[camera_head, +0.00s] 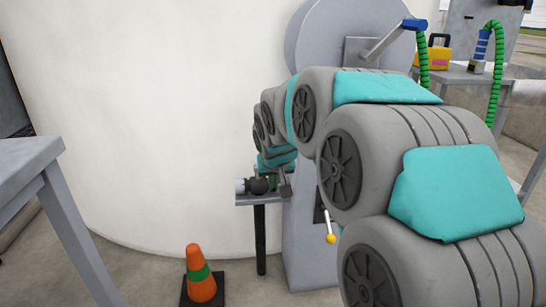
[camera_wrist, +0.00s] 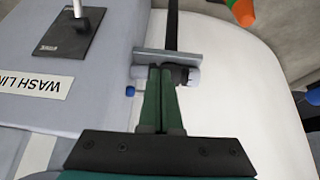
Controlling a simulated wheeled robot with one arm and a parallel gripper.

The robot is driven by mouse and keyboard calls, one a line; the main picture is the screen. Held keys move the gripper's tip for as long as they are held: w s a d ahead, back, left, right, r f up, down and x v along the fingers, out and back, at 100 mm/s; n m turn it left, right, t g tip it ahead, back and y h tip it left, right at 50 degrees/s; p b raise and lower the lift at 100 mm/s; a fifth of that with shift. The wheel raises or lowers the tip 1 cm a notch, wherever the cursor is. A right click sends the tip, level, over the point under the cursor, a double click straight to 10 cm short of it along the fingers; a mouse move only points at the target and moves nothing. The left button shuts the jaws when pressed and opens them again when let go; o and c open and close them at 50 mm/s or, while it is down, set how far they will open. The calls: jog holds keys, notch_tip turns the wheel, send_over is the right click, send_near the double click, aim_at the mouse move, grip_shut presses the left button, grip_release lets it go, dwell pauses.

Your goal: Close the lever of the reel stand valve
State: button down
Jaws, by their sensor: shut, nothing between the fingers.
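A small valve (camera_head: 258,186) with a dark body and a pale end sits on a narrow ledge at the reel stand (camera_head: 306,250). My gripper (camera_head: 283,186) is beside it, partly hidden by my arm. In the wrist view my gripper (camera_wrist: 162,69) is shut and empty, its green fingertips over the valve (camera_wrist: 190,77) and largely covering it. I cannot tell whether they touch it. A small blue end (camera_wrist: 130,91) shows left of the fingers; whether it belongs to the valve's lever is unclear. The lever's position cannot be told.
A separate yellow-tipped lever (camera_head: 330,238) stands out from the stand; its dark plate (camera_wrist: 68,33) shows in the wrist view. An orange cone (camera_head: 200,274) stands on the floor. A white curved tank (camera_head: 150,110) is behind. A grey table (camera_head: 25,155) is at left.

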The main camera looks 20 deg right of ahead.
jog(key=w+d+r+m+t, duration=0.1)
jog(key=w+d+r, duration=0.1)
jog(key=w+d, duration=0.15)
jog(key=w+d+r+t, duration=0.1)
jog(key=w+d+r, duration=0.1)
jog(key=w, duration=0.3)
jog(key=shift+h, duration=0.4)
jog(key=x, duration=0.9)
jog(key=shift+w+f, duration=0.15)
jog(key=shift+f, duration=0.15)
jog(key=shift+a+b, duration=0.15)
jog(key=shift+b, duration=0.2)
